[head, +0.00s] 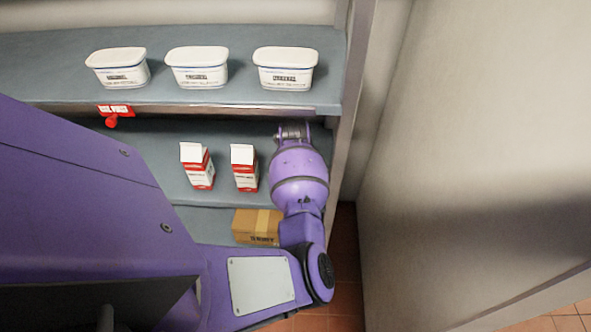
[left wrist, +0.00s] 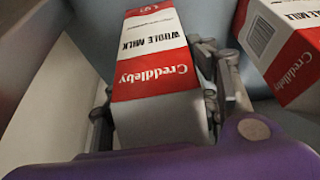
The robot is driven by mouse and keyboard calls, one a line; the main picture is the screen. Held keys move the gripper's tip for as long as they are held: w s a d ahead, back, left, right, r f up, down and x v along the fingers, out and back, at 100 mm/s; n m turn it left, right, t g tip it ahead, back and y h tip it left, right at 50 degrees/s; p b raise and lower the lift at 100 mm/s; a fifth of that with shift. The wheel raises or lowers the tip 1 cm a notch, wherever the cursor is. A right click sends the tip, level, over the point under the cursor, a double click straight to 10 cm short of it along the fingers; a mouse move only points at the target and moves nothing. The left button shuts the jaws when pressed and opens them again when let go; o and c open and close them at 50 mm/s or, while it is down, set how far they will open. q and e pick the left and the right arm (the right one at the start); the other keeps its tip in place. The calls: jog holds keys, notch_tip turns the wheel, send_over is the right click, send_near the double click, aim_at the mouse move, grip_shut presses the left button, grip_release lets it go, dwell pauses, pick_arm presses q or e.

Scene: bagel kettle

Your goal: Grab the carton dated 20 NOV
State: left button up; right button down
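My left gripper (head: 293,131) reaches in at the right end of the middle shelf in the head view. In the left wrist view, a red and white Creddleby whole milk carton (left wrist: 155,75) stands between the fingers of my left gripper (left wrist: 157,85), with little or no gap beside it. I cannot tell whether the fingers press on it. A second red and white carton (left wrist: 290,65) is at the right of that view. In the head view two cartons, a left one (head: 198,172) and a right one (head: 244,173), stand left of my gripper. No date is readable. My right gripper is out of view.
Three white tubs (head: 119,68) stand in a row on the upper shelf (head: 145,92). A small red item (head: 113,121) is at that shelf's front edge. A brown box (head: 257,227) sits low beside my arm. The shelf's side panel (head: 350,110) is close to my gripper's right.

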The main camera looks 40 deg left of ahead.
pick_arm(q)
grip_shut()
jog(key=shift+r, duration=0.1)
